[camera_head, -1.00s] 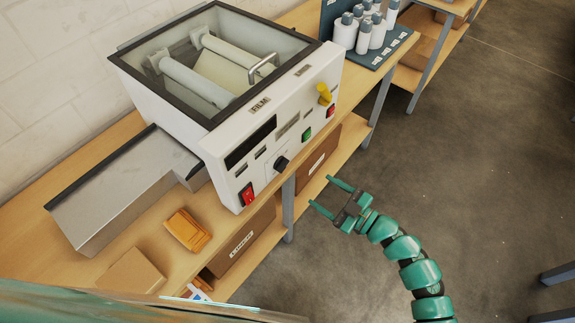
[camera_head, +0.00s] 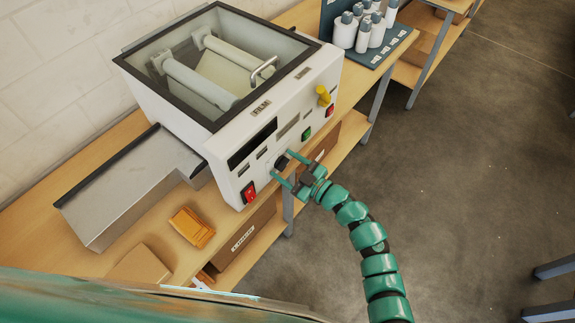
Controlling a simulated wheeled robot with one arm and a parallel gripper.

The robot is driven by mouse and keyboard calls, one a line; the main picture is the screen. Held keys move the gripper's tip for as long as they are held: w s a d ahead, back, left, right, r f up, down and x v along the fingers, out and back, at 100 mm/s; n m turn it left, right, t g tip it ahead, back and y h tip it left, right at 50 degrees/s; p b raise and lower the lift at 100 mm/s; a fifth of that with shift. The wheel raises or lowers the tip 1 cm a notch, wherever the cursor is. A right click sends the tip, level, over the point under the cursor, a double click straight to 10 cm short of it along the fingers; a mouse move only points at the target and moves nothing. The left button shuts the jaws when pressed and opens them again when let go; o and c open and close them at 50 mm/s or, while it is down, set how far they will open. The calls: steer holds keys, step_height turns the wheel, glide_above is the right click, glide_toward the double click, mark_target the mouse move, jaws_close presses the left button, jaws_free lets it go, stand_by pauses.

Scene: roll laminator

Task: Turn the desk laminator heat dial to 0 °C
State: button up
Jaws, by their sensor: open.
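The white laminator (camera_head: 222,172) stands on a wooden bench, its control panel facing my arm. The black heat dial (camera_head: 281,162) is on the lower part of the panel, partly hidden by my gripper. My teal gripper (camera_head: 280,167) is open, with its two fingers reaching to the panel on either side of the dial. I cannot tell whether the fingers touch the dial. The dial's scale and pointer are too small or hidden to read.
A red switch (camera_head: 248,192), a green button (camera_head: 306,133) and a yellow lever (camera_head: 323,96) sit on the same panel. A metal feed tray (camera_head: 135,190) extends left. An orange pad (camera_head: 192,227) lies on the bench. Bottles (camera_head: 362,35) stand behind.

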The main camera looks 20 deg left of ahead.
steer(key=c, duration=1)
steer(key=shift+n, duration=0.4)
steer(key=n+b, duration=0.2)
steer(key=shift+s+f+n, duration=0.1)
steer(key=shift+f+n, duration=0.1)
steer(key=shift+n, duration=0.2)
steer(key=shift+f+n+b, duration=0.15)
steer(key=shift+n+b, duration=4.55)
steer(key=shift+n, duration=0.4)
